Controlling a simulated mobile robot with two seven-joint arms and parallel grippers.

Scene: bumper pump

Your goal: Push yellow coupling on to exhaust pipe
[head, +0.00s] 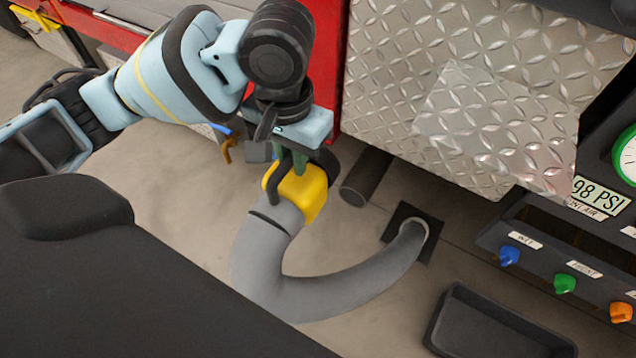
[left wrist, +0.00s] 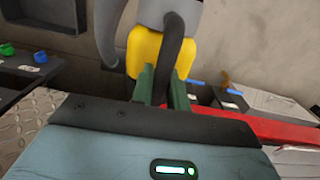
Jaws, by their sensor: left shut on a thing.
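The yellow coupling (head: 307,192) sits on the end of a thick grey hose (head: 300,297). My left gripper (head: 286,172) is shut on a dark handle at the coupling and holds it above the floor. In the left wrist view the gripper's green fingers (left wrist: 159,88) close around the dark curved handle (left wrist: 175,50), with the yellow coupling (left wrist: 143,52) behind it. The dark exhaust pipe (head: 366,178) sticks out under the truck, just right of the coupling. The coupling appears apart from the pipe. My right gripper is not in view.
The hose's other end enters a dark floor plate (head: 428,247). A black tray (head: 495,325) lies on the floor at lower right. A control panel (head: 560,250) with coloured knobs stands at right. Diamond-plate metal (head: 460,90) and red bodywork (head: 326,60) hang above the pipe.

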